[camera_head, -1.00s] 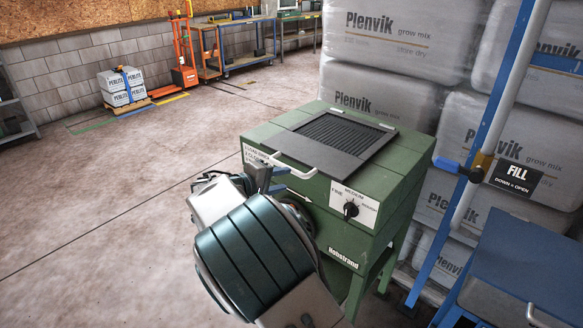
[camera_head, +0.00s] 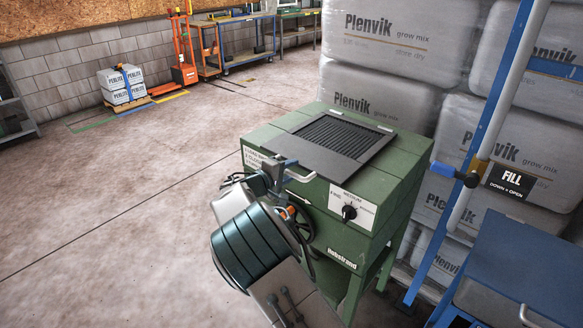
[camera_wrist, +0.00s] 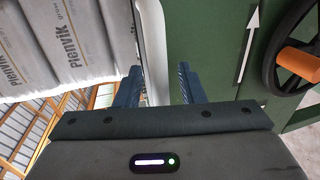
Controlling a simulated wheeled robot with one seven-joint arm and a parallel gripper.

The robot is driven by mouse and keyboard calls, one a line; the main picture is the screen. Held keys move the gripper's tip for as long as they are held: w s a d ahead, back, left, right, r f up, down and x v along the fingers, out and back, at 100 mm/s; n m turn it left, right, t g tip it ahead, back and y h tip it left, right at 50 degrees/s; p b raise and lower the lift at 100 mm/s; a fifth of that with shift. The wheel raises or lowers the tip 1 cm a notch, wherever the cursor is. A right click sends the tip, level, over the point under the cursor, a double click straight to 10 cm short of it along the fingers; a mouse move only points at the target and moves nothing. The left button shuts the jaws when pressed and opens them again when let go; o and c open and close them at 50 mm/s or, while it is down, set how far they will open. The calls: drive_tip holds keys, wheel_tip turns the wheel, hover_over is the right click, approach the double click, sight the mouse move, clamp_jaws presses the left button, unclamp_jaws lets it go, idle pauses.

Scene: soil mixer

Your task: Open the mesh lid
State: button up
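The mesh lid (camera_head: 335,135) is a dark grey panel with a slatted grille, lying flat and closed on top of the green mixer (camera_head: 400,165). Its pale bar handle (camera_head: 301,177) sticks out at the lid's front edge. My gripper (camera_head: 280,172) is at the left part of this handle, partly hidden by my own wrist. In the wrist view my gripper (camera_wrist: 158,84) is open, with one blue finger on each side of the white handle bar (camera_wrist: 155,55). A gap shows beside the bar; I cannot tell whether either finger touches it.
A handwheel with an orange knob (camera_wrist: 298,62) is on the mixer's front, close to my wrist. A selector knob (camera_head: 349,212) sits to its right. Stacked Plenvik bags (camera_head: 385,105) stand behind. A blue post with a FILL lever (camera_head: 458,174) is at the right. The floor at left is clear.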

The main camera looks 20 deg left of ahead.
drive_tip(key=shift+w+d+f, duration=0.1)
drive_tip(key=shift+w+d, duration=0.15)
drive_tip(key=shift+w, duration=0.25)
clamp_jaws()
